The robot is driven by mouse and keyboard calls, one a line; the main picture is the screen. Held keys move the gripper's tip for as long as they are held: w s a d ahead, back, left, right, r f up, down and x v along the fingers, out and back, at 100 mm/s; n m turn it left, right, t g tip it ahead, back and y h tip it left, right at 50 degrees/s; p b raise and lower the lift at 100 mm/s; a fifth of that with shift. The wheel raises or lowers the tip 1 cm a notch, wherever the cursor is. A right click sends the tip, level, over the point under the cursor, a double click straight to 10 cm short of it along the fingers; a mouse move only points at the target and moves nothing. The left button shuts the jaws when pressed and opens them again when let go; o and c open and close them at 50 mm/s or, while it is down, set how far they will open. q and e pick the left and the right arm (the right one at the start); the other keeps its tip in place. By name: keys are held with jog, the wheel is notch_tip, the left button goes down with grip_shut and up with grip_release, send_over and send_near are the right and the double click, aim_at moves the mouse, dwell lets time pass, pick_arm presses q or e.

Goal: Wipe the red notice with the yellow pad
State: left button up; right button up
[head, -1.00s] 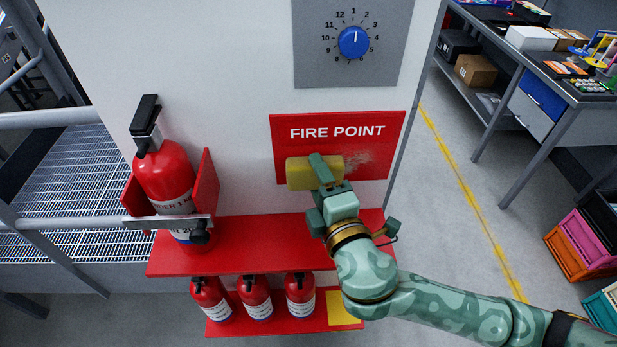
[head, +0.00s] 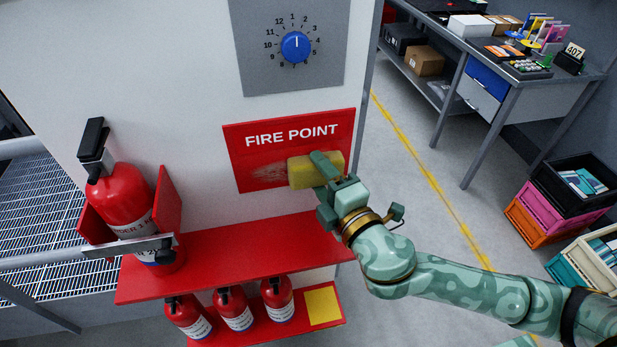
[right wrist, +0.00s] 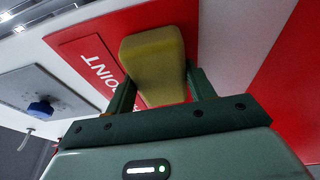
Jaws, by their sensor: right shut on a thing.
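The red notice (head: 240,145) reads "FIRE POINT" in white and is fixed to the pale cabinet front. A whitish smudge (head: 268,174) shows on its lower left. The yellow pad (head: 301,173) lies over the notice's lower right and appears to touch it. My right gripper (head: 325,168) is shut on the pad. In the right wrist view the pad (right wrist: 152,62) sits between the two fingers, in front of the notice (right wrist: 85,45). The pad hides the part of the notice behind it. My left gripper is not in view.
A red shelf (head: 230,262) juts out below the notice, with several extinguishers (head: 235,310) under it. A large extinguisher (head: 125,205) stands at left behind a rail. A panel with a blue dial (head: 295,47) is above. A workbench (head: 510,85) and crates (head: 540,215) stand at right.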

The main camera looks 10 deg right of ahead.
aim_at(343, 173)
jog(key=shift+d, duration=2.05)
jog(key=a+p, duration=0.1)
jog(key=a, duration=0.3)
jog(key=shift+a+p, duration=0.4)
jog(key=shift+a, duration=5.3)
